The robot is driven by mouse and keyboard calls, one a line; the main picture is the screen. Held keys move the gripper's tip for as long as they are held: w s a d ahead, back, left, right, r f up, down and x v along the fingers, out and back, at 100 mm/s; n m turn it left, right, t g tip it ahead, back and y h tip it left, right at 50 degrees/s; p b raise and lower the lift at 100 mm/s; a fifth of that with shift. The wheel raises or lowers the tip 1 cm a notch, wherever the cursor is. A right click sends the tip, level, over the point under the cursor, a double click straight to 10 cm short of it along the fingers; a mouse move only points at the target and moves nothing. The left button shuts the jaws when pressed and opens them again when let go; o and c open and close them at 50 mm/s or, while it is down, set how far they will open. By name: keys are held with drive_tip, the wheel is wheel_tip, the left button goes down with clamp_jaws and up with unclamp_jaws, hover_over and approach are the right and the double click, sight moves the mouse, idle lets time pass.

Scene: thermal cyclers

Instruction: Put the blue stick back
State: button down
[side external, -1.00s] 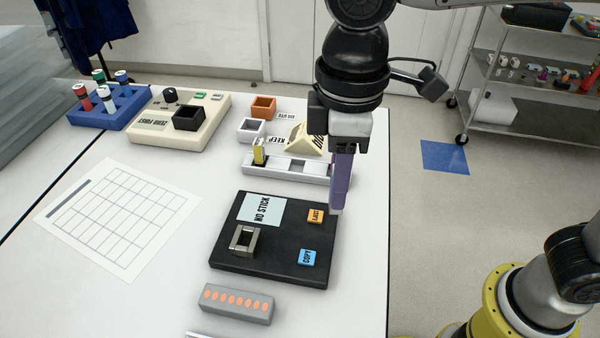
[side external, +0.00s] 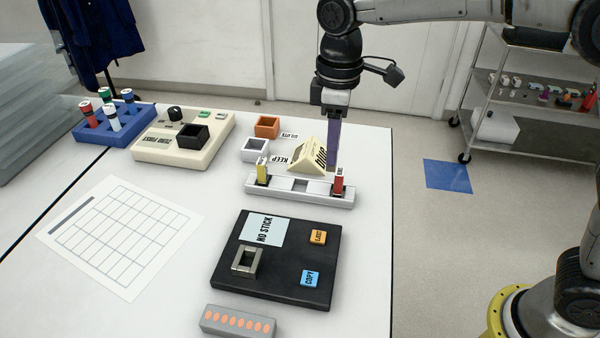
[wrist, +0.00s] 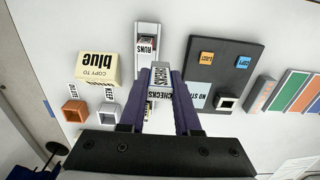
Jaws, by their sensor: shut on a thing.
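My gripper (side external: 332,165) is above the far side of the white rack (side external: 318,196), near its right end, fingers pointing down. In the wrist view it is shut on a stick (wrist: 161,78) labelled "CHECKS". The stick's pale label faces the camera; its body colour cannot be told, and the fingers hide it in the side view. The white rack holds a yellow stick (side external: 262,171) at its left end and a red stick (side external: 338,183) at its right end. A middle slot (side external: 300,185) between them looks empty. The red stick's slot is marked "RUNS" in the wrist view.
A cream wedge sign (side external: 308,157) stands behind the rack; in the wrist view it reads "COPY TO blue". A black device (side external: 280,280) with a metal socket (side external: 246,261) lies in front. White (side external: 255,150) and orange (side external: 267,126) square holders stand back left. A blue tube rack (side external: 128,128) is far left.

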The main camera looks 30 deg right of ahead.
drive_tip(key=w+f, duration=0.2)
drive_tip(key=w+a+f, duration=0.1)
drive_tip(key=w+f, duration=0.1)
drive_tip(key=w+a+f, duration=0.1)
drive_tip(key=w+f, duration=0.1)
drive_tip(key=shift+a+f, duration=0.1)
drive_tip(key=shift+a, duration=0.15)
drive_tip(key=shift+w+a+f, duration=0.1)
drive_tip(key=shift+w+f, duration=0.05)
drive_tip(key=shift+f, duration=0.8)
drive_tip(key=shift+w+f, duration=0.1)
drive_tip(key=shift+f, duration=0.8)
drive_tip(key=shift+f, duration=0.1)
drive_tip(key=c, duration=0.6)
unclamp_jaws()
wheel_tip(320, 180, up, 12)
drive_tip(key=shift+r, duration=0.15)
